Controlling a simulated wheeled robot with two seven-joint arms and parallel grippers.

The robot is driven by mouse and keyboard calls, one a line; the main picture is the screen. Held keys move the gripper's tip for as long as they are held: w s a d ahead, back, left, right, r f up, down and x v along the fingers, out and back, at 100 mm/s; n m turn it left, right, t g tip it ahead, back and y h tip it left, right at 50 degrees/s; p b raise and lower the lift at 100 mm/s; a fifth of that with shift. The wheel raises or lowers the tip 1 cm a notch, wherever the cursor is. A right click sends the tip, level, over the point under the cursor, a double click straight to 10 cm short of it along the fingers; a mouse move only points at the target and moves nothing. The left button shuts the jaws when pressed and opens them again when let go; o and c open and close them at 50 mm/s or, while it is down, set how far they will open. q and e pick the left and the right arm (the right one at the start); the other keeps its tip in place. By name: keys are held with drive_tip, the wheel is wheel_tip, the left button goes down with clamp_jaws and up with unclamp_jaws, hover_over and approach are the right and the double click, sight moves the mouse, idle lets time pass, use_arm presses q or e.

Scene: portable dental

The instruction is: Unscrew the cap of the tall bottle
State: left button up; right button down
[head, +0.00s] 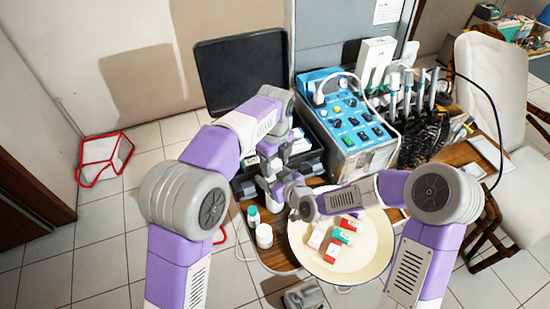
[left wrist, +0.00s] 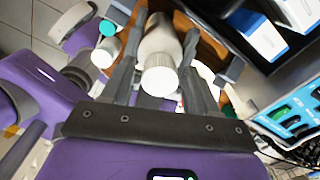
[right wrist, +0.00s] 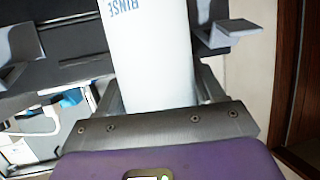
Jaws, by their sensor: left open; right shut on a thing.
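The tall white bottle shows in the right wrist view (right wrist: 150,55), with "RINSE" printed on it, between the fingers of my right gripper (right wrist: 155,95), which is shut on it. In the left wrist view the bottle's ribbed white cap (left wrist: 160,76) lies between the spread fingers of my left gripper (left wrist: 163,50), which is open; I see no clear contact with the cap. In the head view my left gripper (head: 277,192) and right gripper (head: 297,200) meet above the table, and the bottle is mostly hidden by my arms.
A round cream tray (head: 375,262) with several small red, white and green boxes sits at right. Two small bottles, one green-capped (head: 252,215) and one white (head: 264,236), stand left of it. A blue control unit (head: 345,115) and an open black case (head: 243,70) are behind.

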use_arm(q)
drive_tip(key=c, duration=0.9)
drive_tip(key=o, duration=1)
drive_tip(key=shift+r, duration=2.3)
use_arm(e)
drive_tip(key=shift+c, duration=0.2)
unclamp_jaws()
